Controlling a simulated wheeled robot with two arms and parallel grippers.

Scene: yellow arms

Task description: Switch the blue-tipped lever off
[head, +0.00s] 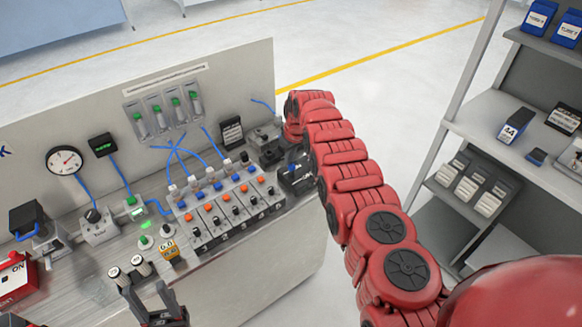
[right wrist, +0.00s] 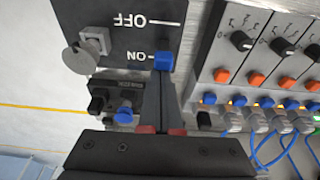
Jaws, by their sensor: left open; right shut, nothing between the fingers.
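In the right wrist view a dark panel (right wrist: 95,20) carries the words OFF and ON, upside down in the picture. The blue tip of the lever (right wrist: 164,61) is beside the ON mark. My right gripper (right wrist: 160,84) is shut and empty, its fingertips right at the blue tip; I cannot tell whether they touch. In the head view my right arm reaches to the dark switch box (head: 296,180) at the bench's right end, and the fingers are mostly hidden. My left gripper (head: 146,300) is open and empty at the bench's front edge.
Left of the switch box is a block of valves (head: 230,208) with orange and blue buttons and blue tubes. A grey back panel (head: 255,75) stands behind the bench. Shelves with boxes (head: 510,135) stand at the right. A small connector block (right wrist: 115,103) is near the right fingers.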

